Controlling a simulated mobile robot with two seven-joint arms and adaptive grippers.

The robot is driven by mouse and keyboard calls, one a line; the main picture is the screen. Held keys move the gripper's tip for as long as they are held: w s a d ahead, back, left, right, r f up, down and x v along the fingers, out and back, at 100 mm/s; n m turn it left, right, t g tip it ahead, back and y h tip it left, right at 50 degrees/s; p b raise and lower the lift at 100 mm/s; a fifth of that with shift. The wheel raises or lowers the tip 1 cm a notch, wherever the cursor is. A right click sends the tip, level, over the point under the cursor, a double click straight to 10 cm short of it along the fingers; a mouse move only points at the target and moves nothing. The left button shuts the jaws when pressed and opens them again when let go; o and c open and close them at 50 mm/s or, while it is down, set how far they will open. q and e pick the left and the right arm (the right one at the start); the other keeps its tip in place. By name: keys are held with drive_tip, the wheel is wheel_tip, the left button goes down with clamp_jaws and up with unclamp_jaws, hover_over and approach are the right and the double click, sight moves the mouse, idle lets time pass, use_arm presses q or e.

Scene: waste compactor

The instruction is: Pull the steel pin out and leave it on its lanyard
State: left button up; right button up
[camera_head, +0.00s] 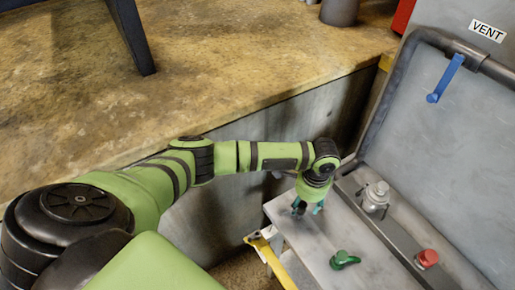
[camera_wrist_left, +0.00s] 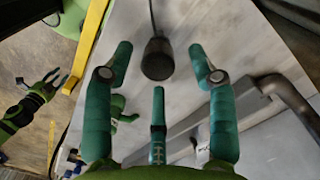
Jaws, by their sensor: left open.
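My left gripper (camera_head: 309,208) is low over the left end of the grey metal ledge. In the left wrist view its teal fingers (camera_wrist_left: 163,68) are spread open. A dark round-ended cylinder (camera_wrist_left: 157,60) with a thin dark cord or rod running up from it lies between the two upper fingertips, apart from both; I cannot tell whether it is the steel pin's head. In the head view the gripper hides this spot. My right gripper seems to show small at the left of the wrist view (camera_wrist_left: 42,90); its jaws are unclear.
On the ledge (camera_head: 300,232) are a green handle (camera_head: 343,260), a silver cylindrical fitting (camera_head: 376,195) and a red knob (camera_head: 427,258). A blue lever (camera_head: 446,78) hangs on the raised panel near a VENT label (camera_head: 487,31). A yellow bar (camera_head: 272,262) runs along the ledge's left side.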

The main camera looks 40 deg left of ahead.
use_arm(q)
drive_tip(key=shift+r, duration=0.1)
wheel_tip(320, 180, up, 12)
drive_tip(key=shift+w+d, duration=0.2)
drive_tip(key=shift+d, duration=0.05)
